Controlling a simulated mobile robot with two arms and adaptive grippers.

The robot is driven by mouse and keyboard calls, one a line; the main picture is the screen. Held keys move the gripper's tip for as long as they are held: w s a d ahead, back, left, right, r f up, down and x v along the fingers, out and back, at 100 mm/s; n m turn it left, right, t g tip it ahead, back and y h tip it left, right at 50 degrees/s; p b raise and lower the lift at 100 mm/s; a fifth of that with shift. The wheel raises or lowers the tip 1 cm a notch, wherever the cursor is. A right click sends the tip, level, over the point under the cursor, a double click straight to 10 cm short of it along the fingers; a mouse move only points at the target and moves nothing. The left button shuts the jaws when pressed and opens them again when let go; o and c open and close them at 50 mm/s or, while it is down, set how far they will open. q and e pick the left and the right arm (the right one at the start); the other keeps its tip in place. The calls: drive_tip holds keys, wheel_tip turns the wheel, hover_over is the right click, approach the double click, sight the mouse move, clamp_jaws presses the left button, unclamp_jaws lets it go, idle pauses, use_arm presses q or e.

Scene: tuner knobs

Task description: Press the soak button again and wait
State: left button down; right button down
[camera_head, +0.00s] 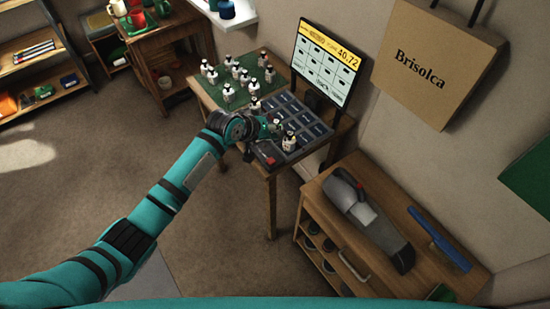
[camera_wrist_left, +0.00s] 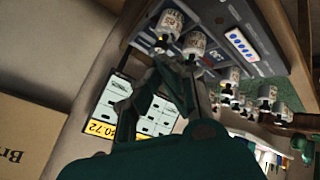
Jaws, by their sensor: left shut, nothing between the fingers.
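No button marked soak can be read in either view. My left gripper (camera_head: 272,128) is over the near left part of a grey tray (camera_head: 307,152) with dark compartments on the wooden table. Its fingers (camera_wrist_left: 178,68) are shut with nothing between them, close to two white, labelled, bottle-like pieces (camera_wrist_left: 193,44) on the grey surface. I cannot tell whether the fingertips touch anything. One such piece (camera_head: 289,142) stands upright in the tray just right of the gripper. A screen (camera_head: 327,65) behind the tray shows a yellow band with 40.72. My right gripper is not in view.
Several black-and-white pieces (camera_head: 228,93) stand on a green mat (camera_head: 240,100) left of the tray. A blue-and-white dotted panel (camera_wrist_left: 240,45) shows in the wrist view. A low wooden cabinet (camera_head: 340,215) with a grey appliance (camera_head: 365,213) stands at right. Open floor lies at left.

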use_arm(q)
drive_tip(key=b, duration=0.7)
hover_over(269, 159)
drive_tip(key=w+d, duration=0.1)
wheel_tip(269, 159, down, 7)
drive_tip(key=shift+d+f, duration=0.15)
drive_tip(key=shift+f, duration=0.5)
idle(0.4)
drive_tip(key=shift+s+a+f+p, duration=0.35)
drive_tip(key=shift+s+a+p, duration=0.15)
drive_tip(key=shift+a, duration=0.2)
